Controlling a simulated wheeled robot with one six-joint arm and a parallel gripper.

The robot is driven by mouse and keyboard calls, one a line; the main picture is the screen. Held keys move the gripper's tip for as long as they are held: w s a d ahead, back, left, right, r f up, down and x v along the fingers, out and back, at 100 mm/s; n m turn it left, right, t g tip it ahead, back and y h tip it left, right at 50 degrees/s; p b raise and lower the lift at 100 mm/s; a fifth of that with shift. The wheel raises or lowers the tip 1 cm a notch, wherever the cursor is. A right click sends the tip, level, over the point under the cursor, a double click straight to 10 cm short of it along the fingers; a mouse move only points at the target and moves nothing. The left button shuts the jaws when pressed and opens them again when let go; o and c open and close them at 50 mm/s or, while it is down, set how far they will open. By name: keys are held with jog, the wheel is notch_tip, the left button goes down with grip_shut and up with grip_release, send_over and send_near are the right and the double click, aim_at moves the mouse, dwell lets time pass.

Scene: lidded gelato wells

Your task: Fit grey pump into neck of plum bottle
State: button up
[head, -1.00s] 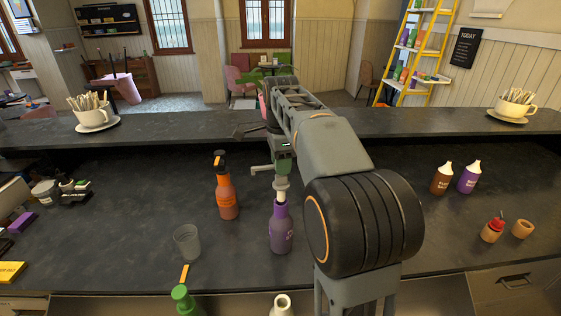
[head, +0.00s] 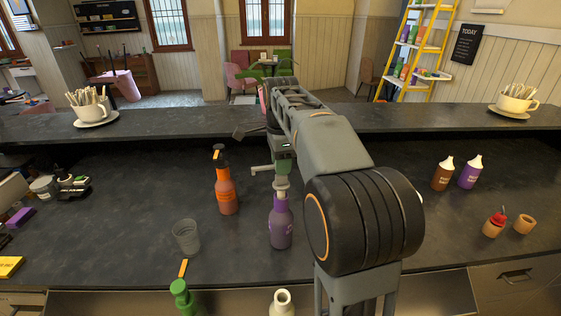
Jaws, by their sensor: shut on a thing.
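The plum bottle (head: 281,228) stands upright on the dark counter, near the middle of the head view. My gripper (head: 283,171) is above it, shut on the grey pump (head: 282,184). Only a short pale part of the pump shows between the gripper and the bottle; the rest is hidden. The pump is upright, in line with the bottle's neck, and its lower end meets the neck in the picture. I cannot tell whether it is fully seated.
An orange spray bottle (head: 227,185) and a clear cup (head: 186,237) stand left of the plum bottle. A green bottle (head: 184,297) and a cream bottle (head: 282,303) stand in front. Brown (head: 442,175) and purple (head: 470,173) squeeze bottles stand at right.

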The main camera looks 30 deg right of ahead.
jog(key=shift+f+b, duration=1.05)
jog(key=shift+f, duration=0.55)
jog(key=o, duration=1.1)
jog(key=shift+r, duration=0.1)
notch_tip(320, 180, up, 5)
jog(key=p, duration=0.5)
